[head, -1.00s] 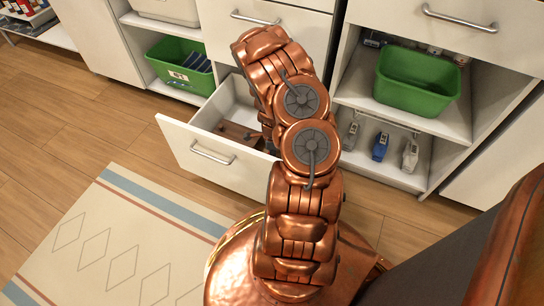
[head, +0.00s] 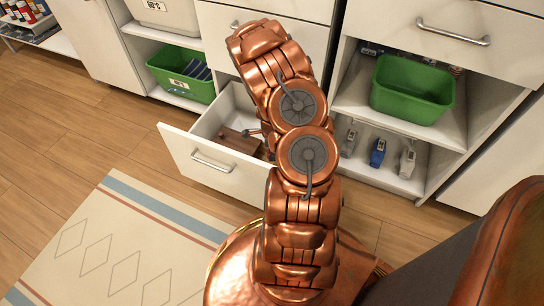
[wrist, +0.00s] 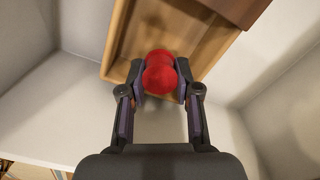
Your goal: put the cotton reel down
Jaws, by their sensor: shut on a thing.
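The cotton reel (wrist: 160,75) is bright red and sits between the two fingertips of my gripper (wrist: 160,88) in the wrist view. My gripper is shut on it. Beyond the reel is a wooden box or tray (wrist: 118,42) with a tan inside, and the reel overlaps its near edge in the picture. I cannot tell whether the reel touches the wood. In the head view my arm hides the reel and most of the gripper.
The wooden box lies in an open white drawer (head: 185,160). A green bin (head: 412,90) stands on the right shelf, above several spray bottles (head: 377,152). Another green bin (head: 180,75) is at left. A patterned rug (head: 110,245) lies on the floor.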

